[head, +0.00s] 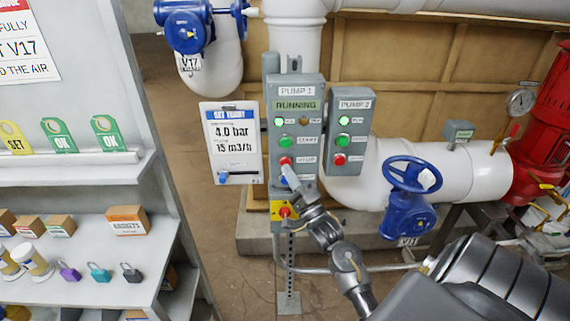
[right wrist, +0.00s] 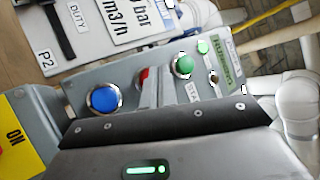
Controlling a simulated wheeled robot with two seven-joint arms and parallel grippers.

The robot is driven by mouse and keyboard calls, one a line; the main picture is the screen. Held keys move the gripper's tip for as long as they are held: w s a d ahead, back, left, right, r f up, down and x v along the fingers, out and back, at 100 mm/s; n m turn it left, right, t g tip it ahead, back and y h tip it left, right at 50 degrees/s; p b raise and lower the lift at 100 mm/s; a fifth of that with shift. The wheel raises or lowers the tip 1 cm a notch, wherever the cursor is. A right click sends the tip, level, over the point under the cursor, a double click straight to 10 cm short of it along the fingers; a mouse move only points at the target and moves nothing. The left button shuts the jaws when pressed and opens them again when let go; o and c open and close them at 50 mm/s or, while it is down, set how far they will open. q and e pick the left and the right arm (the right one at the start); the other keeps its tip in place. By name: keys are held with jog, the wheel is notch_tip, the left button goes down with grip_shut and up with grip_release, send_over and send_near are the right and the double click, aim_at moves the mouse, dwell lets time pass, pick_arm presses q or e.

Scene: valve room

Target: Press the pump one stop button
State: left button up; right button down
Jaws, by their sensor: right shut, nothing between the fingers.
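The grey pump one panel (head: 313,150) stands upright on a post, with a lit display reading RUNNING (head: 297,105). Its green start button (head: 285,142) sits above the red stop button (head: 285,160), with a blue button (head: 282,180) below. My right gripper (head: 287,170) is shut and empty, its tips at the stop button. In the right wrist view the fingers (right wrist: 148,88) partly hide the red button (right wrist: 142,76), between the blue button (right wrist: 103,99) and green button (right wrist: 184,65). I cannot tell whether the tips touch it. My left gripper is not in view.
The pump two panel (head: 350,105), with its own green and red buttons, is close on the right. A white duty board (head: 232,150) is close on the left. A red button on a yellow plate (head: 284,212) sits below. Shelves (head: 85,180) stand at left; a blue valve wheel (head: 412,174) at right.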

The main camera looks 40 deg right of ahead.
dwell(0.8)
jog(key=shift+w+d, duration=0.25)
jog(key=shift+w, duration=0.05)
jog(key=shift+w+d, duration=0.25)
jog(key=shift+w, duration=0.1)
dwell(0.8)
jog(key=shift+s, duration=0.1)
jog(key=shift+s+a+p, duration=0.5)
jog(key=shift+s, duration=0.15)
jog(key=s+a+p, duration=0.1)
jog(key=s, duration=0.1)
jog(key=s+a+p, duration=0.1)
jog(key=s+a, duration=0.1)
dwell(0.6)
